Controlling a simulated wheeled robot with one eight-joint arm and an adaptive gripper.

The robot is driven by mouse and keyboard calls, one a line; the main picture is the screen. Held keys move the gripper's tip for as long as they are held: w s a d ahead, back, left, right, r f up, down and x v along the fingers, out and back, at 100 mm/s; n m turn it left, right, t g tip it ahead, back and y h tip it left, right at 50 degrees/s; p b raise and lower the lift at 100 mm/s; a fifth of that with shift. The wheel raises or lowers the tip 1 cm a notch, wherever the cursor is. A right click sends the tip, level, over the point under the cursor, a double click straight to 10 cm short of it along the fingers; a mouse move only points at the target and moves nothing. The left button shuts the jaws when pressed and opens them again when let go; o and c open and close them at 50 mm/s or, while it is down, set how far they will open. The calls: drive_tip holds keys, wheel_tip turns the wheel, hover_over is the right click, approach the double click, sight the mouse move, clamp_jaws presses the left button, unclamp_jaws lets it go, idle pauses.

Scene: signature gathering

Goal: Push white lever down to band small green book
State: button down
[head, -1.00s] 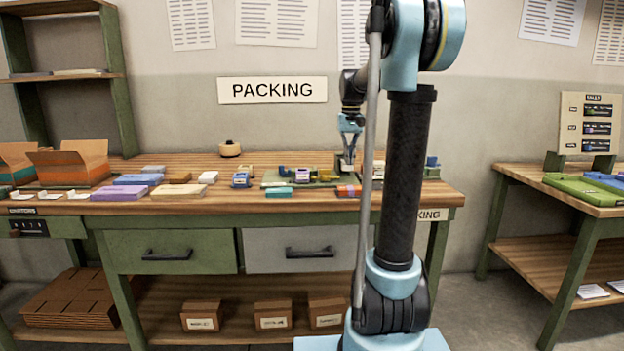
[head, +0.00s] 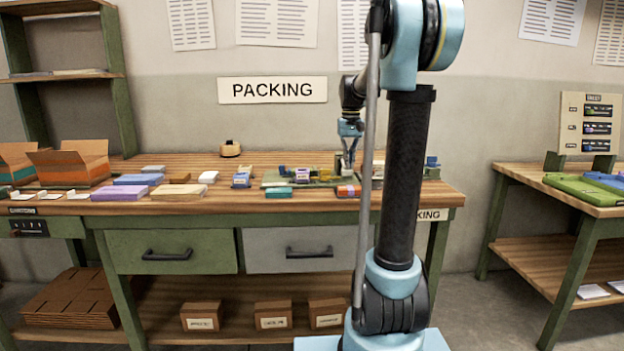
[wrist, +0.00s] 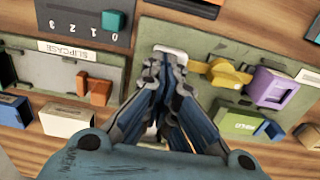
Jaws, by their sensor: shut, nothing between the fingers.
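My gripper (wrist: 165,66) is shut and empty, pointing down over a green fixture plate (wrist: 150,32) in the wrist view. A white piece (wrist: 170,49), which looks like the white lever's end, shows right at my fingertips; whether they touch it I cannot tell. The rest of it is hidden by my fingers. A small green book (wrist: 236,122) with pale lettering lies on the right part of the fixture, beside a blue piece (wrist: 270,130). In the head view, my gripper (head: 348,168) is low over the right part of the packing table.
A yellow knob (wrist: 222,74) and a purple block (wrist: 272,88) stand right of my fingers. A slipcase fixture (wrist: 40,72) with an orange piece (wrist: 95,88) is at left. A dark numbered panel (wrist: 85,22) is above it. Several books and open boxes (head: 70,165) occupy the table's left.

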drive_tip(key=shift+f, duration=0.55)
drive_tip(key=shift+r, duration=0.15)
idle(0.5)
wheel_tip(320, 180, up, 9)
idle(1.1)
drive_tip(key=shift+t, duration=0.3)
drive_tip(key=s+f, duration=0.1)
drive_tip(key=s, duration=0.2)
drive_tip(key=s+f, duration=0.2)
drive_tip(key=s, duration=0.2)
drive_tip(key=s+f, duration=0.2)
drive_tip(key=s, duration=0.2)
drive_tip(key=shift+a, duration=0.2)
drive_tip(key=s+f+t, duration=0.1)
drive_tip(key=s+f, duration=2.2)
drive_tip(key=shift+s+a+f+t, duration=0.2)
drive_tip(key=shift+s+f+t, duration=0.1)
drive_tip(key=shift+s+f, duration=0.1)
